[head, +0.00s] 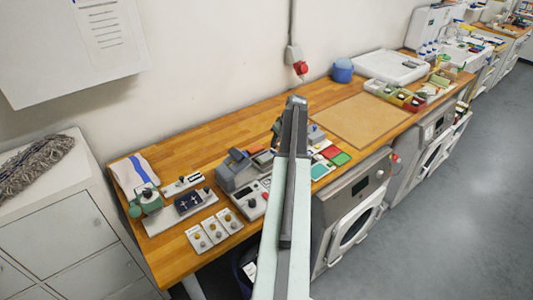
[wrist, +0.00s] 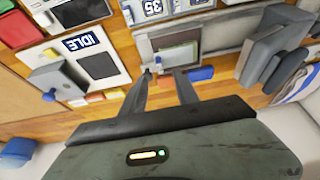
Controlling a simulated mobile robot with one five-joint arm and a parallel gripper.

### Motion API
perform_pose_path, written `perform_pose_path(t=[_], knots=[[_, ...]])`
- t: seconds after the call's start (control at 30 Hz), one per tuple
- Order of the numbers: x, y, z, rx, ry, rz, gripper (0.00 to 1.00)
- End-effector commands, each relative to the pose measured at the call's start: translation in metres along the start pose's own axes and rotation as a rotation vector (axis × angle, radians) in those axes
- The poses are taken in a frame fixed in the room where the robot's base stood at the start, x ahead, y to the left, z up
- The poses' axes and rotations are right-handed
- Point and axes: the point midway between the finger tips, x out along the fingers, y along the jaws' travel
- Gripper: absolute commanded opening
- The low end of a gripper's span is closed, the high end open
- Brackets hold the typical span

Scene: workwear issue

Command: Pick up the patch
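Several flat coloured squares lie on the wooden bench in the head view, including a red one (head: 331,152), a green one (head: 341,159) and a teal one (head: 318,171). In the wrist view a grey-green flat rectangle (wrist: 178,55) lies within a grey frame, just beyond my fingertips. I cannot tell which of these is the patch. My gripper (wrist: 164,72) is open, its two dark fingers apart above the bench. Nothing is clearly held. In the head view my arm hides most of the gripper and part of the bench.
A grey press-like machine (head: 236,172) stands left of my arm. A device with an IDLE display (wrist: 92,60) and a blue block (wrist: 200,73) are near the fingers. A bare tan board (head: 362,119) leaves room to the right. Small bins (head: 400,97) stand beyond it.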

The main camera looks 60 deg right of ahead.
Motion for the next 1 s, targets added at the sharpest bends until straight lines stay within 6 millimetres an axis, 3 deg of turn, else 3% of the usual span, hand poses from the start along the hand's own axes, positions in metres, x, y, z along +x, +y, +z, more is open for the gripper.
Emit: perform_pose_path(t=[0.2, 0.37, 0.67, 0.9, 0.93, 1.0], knots=[[0.028, 0.0, 0.001, 0.0, 0.0, 0.0, 0.36], [0.03, 0.0, 0.0, 0.0, 0.0, 0.0, 0.36], [0.078, 0.003, 0.0, 0.001, 0.0, 0.0, 0.36], [0.077, 0.003, -0.002, 0.002, 0.0, 0.001, 0.36], [0.077, 0.003, -0.002, 0.002, 0.0, 0.001, 0.34], [0.076, 0.003, -0.002, 0.002, 0.0, 0.001, 0.14]])
